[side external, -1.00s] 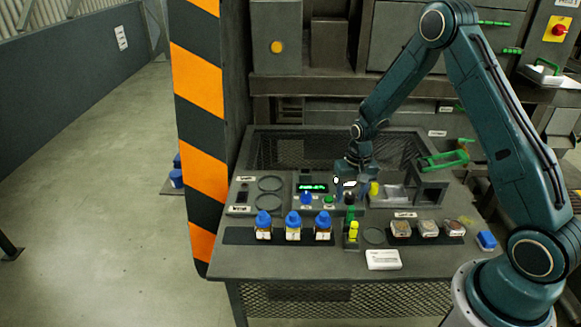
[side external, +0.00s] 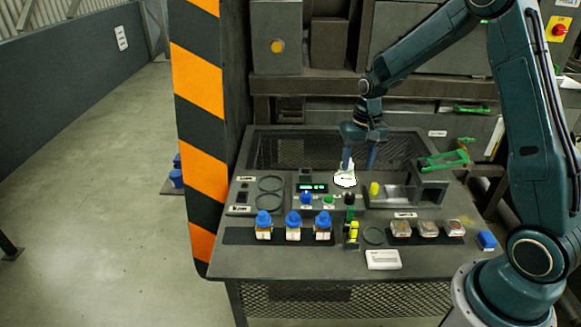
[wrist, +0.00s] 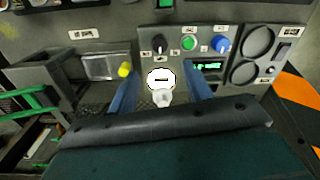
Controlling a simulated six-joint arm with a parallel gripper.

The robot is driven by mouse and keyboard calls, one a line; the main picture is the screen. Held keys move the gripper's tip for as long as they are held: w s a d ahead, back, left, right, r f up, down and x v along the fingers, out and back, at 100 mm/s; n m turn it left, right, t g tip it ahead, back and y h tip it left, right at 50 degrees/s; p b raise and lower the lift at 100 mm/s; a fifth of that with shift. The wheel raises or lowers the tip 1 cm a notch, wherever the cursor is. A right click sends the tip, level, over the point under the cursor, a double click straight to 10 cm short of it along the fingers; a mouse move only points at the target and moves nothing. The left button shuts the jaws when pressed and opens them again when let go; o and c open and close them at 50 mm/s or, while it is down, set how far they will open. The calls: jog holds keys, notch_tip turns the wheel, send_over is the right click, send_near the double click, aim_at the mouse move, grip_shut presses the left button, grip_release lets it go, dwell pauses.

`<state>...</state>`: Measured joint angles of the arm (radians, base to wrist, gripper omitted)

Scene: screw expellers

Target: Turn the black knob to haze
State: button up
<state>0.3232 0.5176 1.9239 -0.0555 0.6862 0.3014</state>
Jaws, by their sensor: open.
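The black knob (wrist: 158,43) is on the grey control panel in the wrist view, with small labels around it that I cannot read. Its pointer direction is too small to tell. It also shows in the side view (side external: 349,199), at the panel's front right. My gripper (side external: 358,168) is raised above the panel, behind the knob, with its fingers spread and nothing held. In the wrist view the open fingers (wrist: 162,80) lie on either side of a white round-topped piece (wrist: 161,78), and the knob is beyond them, apart from them.
A green button (wrist: 189,43) and a blue knob (wrist: 221,44) sit beside the black knob, near a lit green display (wrist: 205,65). A yellow knob (side external: 374,188) stands to the right. Blue-capped bottles (side external: 293,226) and a yellow-green vial (side external: 353,231) stand in front.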

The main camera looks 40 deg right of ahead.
jog(key=shift+r, duration=1.25)
jog(key=s+a+r+n+t, duration=0.1)
jog(key=s+a+r+n, duration=0.1)
jog(key=s+a+r, duration=0.4)
jog(key=s+a+r+n+t, duration=0.15)
jog(key=s+r, duration=0.25)
jog(key=r, duration=0.4)
jog(key=s+a+r+n+t, duration=0.1)
jog(key=s+a, duration=0.1)
jog(key=s, duration=0.5)
jog(key=s+a+r+n+t, duration=0.1)
jog(key=s+a+r+n, duration=0.1)
jog(key=s, duration=0.4)
jog(key=shift+s+a+r+t, duration=0.25)
jog(key=shift+s+a+t, duration=0.1)
jog(key=shift+a, duration=0.2)
